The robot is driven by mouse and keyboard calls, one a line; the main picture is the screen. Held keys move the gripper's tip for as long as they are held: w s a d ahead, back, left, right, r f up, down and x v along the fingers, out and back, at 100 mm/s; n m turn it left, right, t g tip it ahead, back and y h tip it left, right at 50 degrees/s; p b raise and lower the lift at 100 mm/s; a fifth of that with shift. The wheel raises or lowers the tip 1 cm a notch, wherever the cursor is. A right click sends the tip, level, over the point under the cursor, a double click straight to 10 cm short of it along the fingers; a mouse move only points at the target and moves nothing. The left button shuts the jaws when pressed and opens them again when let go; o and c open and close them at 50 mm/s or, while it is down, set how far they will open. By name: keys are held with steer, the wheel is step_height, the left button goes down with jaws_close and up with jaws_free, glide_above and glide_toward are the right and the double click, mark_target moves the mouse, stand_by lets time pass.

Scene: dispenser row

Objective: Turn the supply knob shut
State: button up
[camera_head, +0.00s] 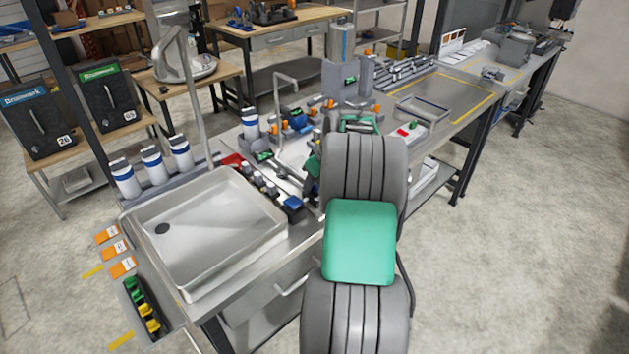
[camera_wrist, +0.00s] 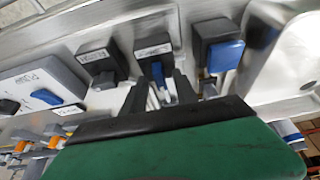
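The wrist view shows a row of dark square knob blocks with small labels, blurred and unreadable, so I cannot tell which is the supply knob. The middle block (camera_wrist: 153,52) has a blue part below its label, between the two dark fingers of my gripper (camera_wrist: 160,92). The fingers stand apart, one either side of it; I cannot tell whether they touch it. Left of it is a block with a grey knob (camera_wrist: 103,78); right of it is one with a blue knob (camera_wrist: 226,56). In the head view the knob row (camera_head: 271,189) lies beside the sink, and my arm hides much of my gripper.
A steel sink basin (camera_head: 205,232) is left of the knobs. White bottles with blue bands (camera_head: 153,165) stand behind it. A panel with a blue switch (camera_wrist: 46,96) is at left in the wrist view. Orange-topped fittings (camera_head: 316,101) crowd the bench farther back. Floor at right is clear.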

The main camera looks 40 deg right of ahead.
jaws_close()
stand_by(0.4)
stand_by(0.4)
steer(key=m+b, duration=0.1)
steer(key=m+h+b, duration=0.1)
steer(key=m, duration=0.1)
steer(key=shift+a+f+m+b, duration=0.1)
steer(key=shift+a+m+b, duration=0.05)
steer(key=shift+m+b, duration=0.2)
steer(key=m+h+b, duration=0.1)
steer(key=m, duration=0.2)
steer(key=shift+w+a+m+g+h+b, duration=0.1)
steer(key=shift+m+g+h+b, duration=0.2)
steer(key=shift+h+b, duration=0.1)
steer(key=m, duration=0.2)
steer(key=m+g+h, duration=0.1)
steer(key=m, duration=0.2)
steer(key=shift+w+r+g+b, duration=0.1)
steer(key=shift+r+g+b, duration=0.1)
steer(key=shift+g+b, duration=0.15)
steer(key=m+g, duration=0.1)
steer(key=m, duration=0.1)
steer(key=m+g+h+p, duration=0.1)
steer(key=m, duration=0.2)
steer(key=shift+w+m, duration=0.1)
steer(key=shift+m, duration=0.25)
jaws_free()
